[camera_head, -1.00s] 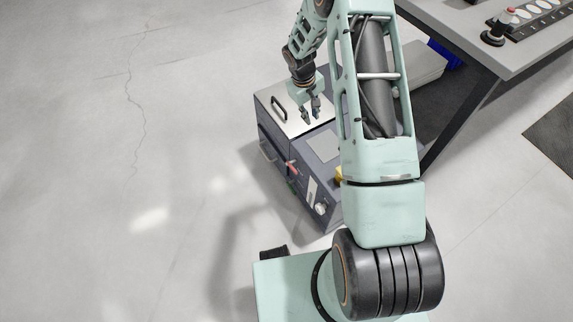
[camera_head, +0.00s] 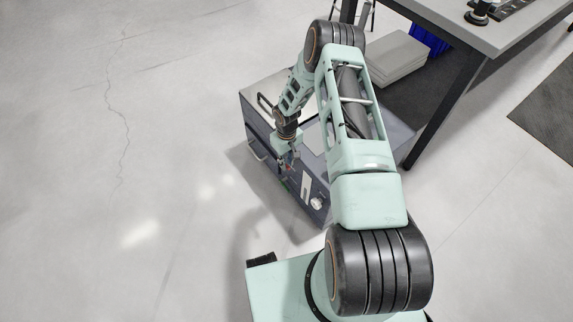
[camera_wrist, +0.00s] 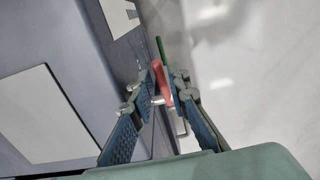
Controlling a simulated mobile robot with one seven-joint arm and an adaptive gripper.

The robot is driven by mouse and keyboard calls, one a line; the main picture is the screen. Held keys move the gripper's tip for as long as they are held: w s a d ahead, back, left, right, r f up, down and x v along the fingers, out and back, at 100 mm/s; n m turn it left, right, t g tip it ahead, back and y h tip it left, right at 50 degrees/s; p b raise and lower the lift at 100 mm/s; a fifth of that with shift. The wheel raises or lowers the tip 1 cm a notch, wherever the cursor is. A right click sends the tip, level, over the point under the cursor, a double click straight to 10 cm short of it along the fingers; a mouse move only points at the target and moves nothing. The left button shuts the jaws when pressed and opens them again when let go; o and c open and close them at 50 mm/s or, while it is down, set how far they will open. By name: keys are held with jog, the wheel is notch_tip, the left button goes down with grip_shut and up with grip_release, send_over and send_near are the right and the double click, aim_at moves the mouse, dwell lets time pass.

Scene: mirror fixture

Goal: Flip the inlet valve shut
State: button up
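A red lever handle (camera_wrist: 161,80) and a green lever handle (camera_wrist: 161,46) sit on the front panel of a dark grey-blue machine (camera_head: 258,128). I cannot tell from labels which one is the inlet valve. My gripper (camera_head: 290,160) is down at this front panel, by the red lever. In the wrist view my gripper (camera_wrist: 164,78) has its two fingers on either side of the red lever, apart from each other. Contact with the lever is not clear. The green lever lies just beyond the fingertips. The arm hides part of the machine.
The front panel also has a round knob (camera_head: 316,202) and a bar handle (camera_head: 255,149). A workbench (camera_head: 470,28) with dark legs stands at the upper right, with a pale box (camera_head: 398,58) beneath it. The floor (camera_head: 90,170) on the left is clear.

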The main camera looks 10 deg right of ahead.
jog(key=shift+f, duration=0.65)
grip_shut()
jog(key=shift+s+f+t+y, duration=0.2)
jog(key=shift+f+t+y, duration=0.25)
jog(key=shift+t, duration=0.45)
jog(key=shift+f+t, duration=0.1)
jog(key=shift+t, duration=0.3)
